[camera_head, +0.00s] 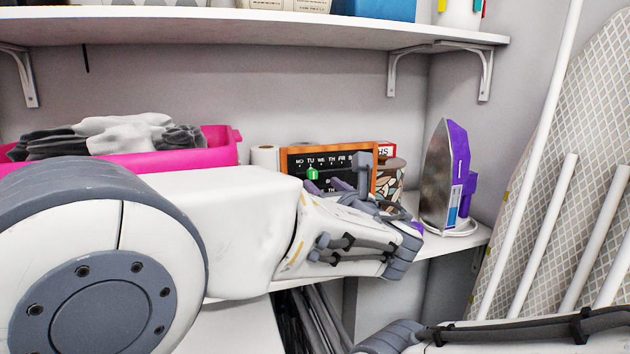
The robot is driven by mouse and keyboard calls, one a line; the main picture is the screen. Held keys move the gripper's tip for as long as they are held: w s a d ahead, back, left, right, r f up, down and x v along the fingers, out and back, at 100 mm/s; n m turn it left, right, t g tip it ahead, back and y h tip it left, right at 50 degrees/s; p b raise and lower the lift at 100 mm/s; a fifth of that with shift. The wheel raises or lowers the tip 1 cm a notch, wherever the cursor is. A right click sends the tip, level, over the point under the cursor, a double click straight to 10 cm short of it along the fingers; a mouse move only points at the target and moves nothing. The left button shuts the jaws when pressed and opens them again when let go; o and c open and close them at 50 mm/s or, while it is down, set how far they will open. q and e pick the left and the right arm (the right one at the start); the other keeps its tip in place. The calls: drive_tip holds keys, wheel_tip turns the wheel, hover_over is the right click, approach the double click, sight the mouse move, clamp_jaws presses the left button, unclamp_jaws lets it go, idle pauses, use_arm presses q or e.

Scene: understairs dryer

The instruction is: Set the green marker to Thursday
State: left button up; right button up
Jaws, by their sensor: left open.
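The orange-framed weekday board (376,150) stands on the shelf, its black face lettered with day names. The green marker (312,173) is on the board, under the TU label. My left gripper (338,180) is open in front of the board's lower part, just right of the marker, with nothing seen between its fingers. The gripper and arm hide much of the board's lower half. I cannot tell whether a finger touches the board. My right arm shows at the bottom right; its gripper is not in view.
A pink basket (190,151) of grey and white cloth stands left. A white roll (265,157) is beside the board. A patterned pot (390,178) and a purple iron (447,178) stand right. An ironing board (580,150) leans at far right; a shelf (250,28) hangs above.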

sight(314, 177)
use_arm(q)
drive_tip(key=x, duration=0.5)
drive_tip(key=shift+s, duration=0.1)
clamp_jaws()
idle(1.3)
